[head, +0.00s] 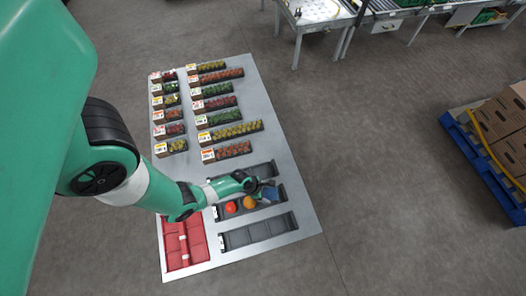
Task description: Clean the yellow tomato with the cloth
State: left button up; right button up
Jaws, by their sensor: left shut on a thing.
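My left gripper (264,187) is at the right part of the middle dark tray (281,203). It is shut on a blue cloth (271,194), which is small in the picture. The yellow tomato (249,202), orange-yellow here, sits in that tray just left of the cloth. The cloth is very close to the tomato; I cannot tell whether they touch. A red tomato (231,208) sits left of the yellow one in the same tray. My right gripper is not in view.
A dark tray (262,170) lies behind and an empty one (260,232) in front. A red crate (184,244) stands at the table's front left. Several punnet rows (230,131) of small tomatoes fill the back of the grey table (285,150). Bare table lies to the right.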

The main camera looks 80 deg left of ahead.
pick_arm(q)
jog(key=shift+w, duration=1.4)
jog(key=shift+r, duration=0.1)
notch_tip(320, 180, up, 6)
jog(key=p, duration=0.6)
jog(key=shift+s, duration=0.1)
